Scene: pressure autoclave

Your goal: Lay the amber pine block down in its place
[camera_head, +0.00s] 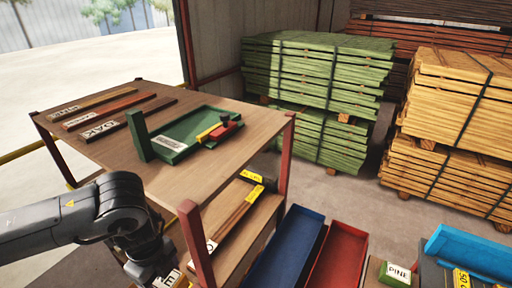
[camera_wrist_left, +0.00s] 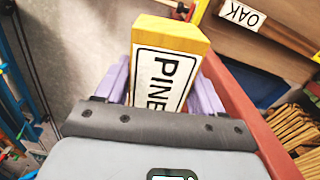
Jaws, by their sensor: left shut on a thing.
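The amber pine block (camera_wrist_left: 172,75) is yellow, with a white PINE label on its face. My left gripper (camera_wrist_left: 163,90) is shut on it, with a purple finger on each side. In the head view only a labelled end of the block (camera_head: 170,279) shows at the bottom edge, below my black left wrist, in front of the wooden rack. The rest is hidden by my arm or out of frame. My right gripper is not in view.
The rack's top (camera_head: 235,118) bears labelled boards (camera_head: 100,128) and a green tray (camera_head: 190,135). Its red front post (camera_head: 197,245) stands close to my left wrist. Blue (camera_head: 287,250) and red (camera_head: 340,262) bins, and a green PINE-labelled block (camera_head: 394,274), are to the right.

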